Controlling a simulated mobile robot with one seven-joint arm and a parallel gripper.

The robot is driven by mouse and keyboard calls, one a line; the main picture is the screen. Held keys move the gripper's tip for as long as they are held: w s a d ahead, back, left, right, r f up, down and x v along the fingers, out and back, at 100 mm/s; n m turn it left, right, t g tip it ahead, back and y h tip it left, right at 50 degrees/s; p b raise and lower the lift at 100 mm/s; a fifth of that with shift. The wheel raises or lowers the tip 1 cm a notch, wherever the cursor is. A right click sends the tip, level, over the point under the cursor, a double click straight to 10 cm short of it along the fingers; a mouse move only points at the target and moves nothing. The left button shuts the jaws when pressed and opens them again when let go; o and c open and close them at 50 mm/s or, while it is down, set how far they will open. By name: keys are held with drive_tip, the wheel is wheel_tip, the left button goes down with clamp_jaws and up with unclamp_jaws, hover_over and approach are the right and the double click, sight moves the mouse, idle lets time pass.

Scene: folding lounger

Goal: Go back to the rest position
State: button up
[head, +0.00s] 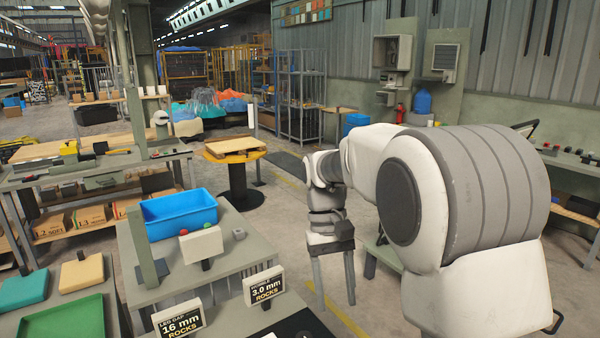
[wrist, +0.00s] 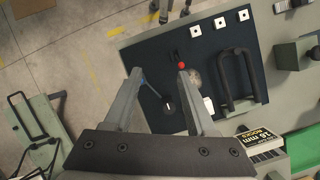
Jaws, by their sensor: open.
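My gripper (head: 334,298) hangs from the arm in the head view, its two grey fingers pointing down with a wide gap between them. In the wrist view my gripper (wrist: 160,76) is open with nothing between the fingers. Beyond the fingers lies a dark mat (wrist: 150,52) on a grey-green table. A dark bent frame (wrist: 222,88), perhaps the folding lounger, lies on the mat to the right of the fingers. A small red knob (wrist: 182,66) shows by the right fingertip. The height between fingers and mat is unclear.
A blue bin (head: 180,214) stands on the bench left of my gripper. Signs reading 16 mm (head: 178,318) and 3.0 mm (head: 263,288) stand at the front. A green tray (head: 62,312) lies at lower left. A round yellow-topped table (head: 236,156) stands behind. Open floor shows between.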

drive_tip(key=s+d+r+t, duration=0.2)
drive_tip(key=s+t, duration=0.1)
drive_tip(key=s, duration=0.3)
drive_tip(key=s+d+r+m+t+y, duration=0.1)
drive_tip(key=s+d+t, duration=0.2)
drive_tip(key=s, duration=0.3)
drive_tip(key=s+d+r+t, duration=0.2)
drive_tip(key=s+t, duration=0.1)
drive_tip(key=s, duration=0.3)
drive_tip(key=shift+s+d+r+m+t, duration=0.15)
drive_tip(key=shift+d+r+m+t, duration=0.15)
drive_tip(key=shift+r+m, duration=0.1)
